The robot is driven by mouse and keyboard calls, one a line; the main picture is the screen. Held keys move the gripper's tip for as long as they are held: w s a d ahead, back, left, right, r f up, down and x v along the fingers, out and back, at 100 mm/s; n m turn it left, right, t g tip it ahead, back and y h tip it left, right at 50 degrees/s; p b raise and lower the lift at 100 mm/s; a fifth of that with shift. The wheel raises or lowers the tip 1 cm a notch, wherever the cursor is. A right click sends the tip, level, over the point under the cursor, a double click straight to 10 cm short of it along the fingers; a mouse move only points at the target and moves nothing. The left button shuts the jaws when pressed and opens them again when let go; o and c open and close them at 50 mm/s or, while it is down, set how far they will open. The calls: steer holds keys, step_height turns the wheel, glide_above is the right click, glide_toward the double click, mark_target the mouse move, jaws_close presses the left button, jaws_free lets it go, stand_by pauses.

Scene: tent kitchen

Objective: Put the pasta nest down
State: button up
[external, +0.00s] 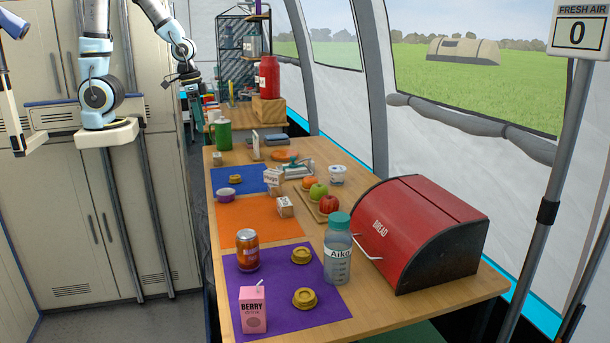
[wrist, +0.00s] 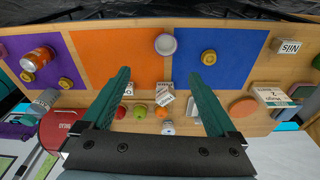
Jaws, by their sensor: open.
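My gripper (wrist: 158,76) is open, with its two teal fingers apart and nothing between them. It also shows high at the back left in the external view (external: 189,84). A round yellow-brown pasta nest (wrist: 208,57) lies on the blue mat (wrist: 232,36), beyond the right fingertip in the wrist view and apart from it; it looks small in the external view (external: 236,178). Two similar nests (external: 302,256) (external: 304,298) lie on the purple mat (external: 270,284) at the near end of the table.
A small bowl (wrist: 165,44) stands by the edges of the orange mat (wrist: 105,55) and blue mat. A can (external: 247,250), berry drink carton (external: 253,309), bottle (external: 338,248) and red bread box (external: 418,233) crowd the near end. Most of the orange mat is bare.

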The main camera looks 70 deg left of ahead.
steer(key=n+t+y+b, duration=0.2)
steer(key=n+y, duration=0.1)
steer(key=n, duration=0.6)
glide_toward(235, 176)
steer(key=x, duration=0.4)
steer(key=shift+s, duration=0.1)
steer(key=shift+p+x, duration=1.2)
steer(key=shift+x, duration=1.5)
steer(key=shift+c, duration=0.3)
jaws_close()
steer(key=shift+r, duration=0.1)
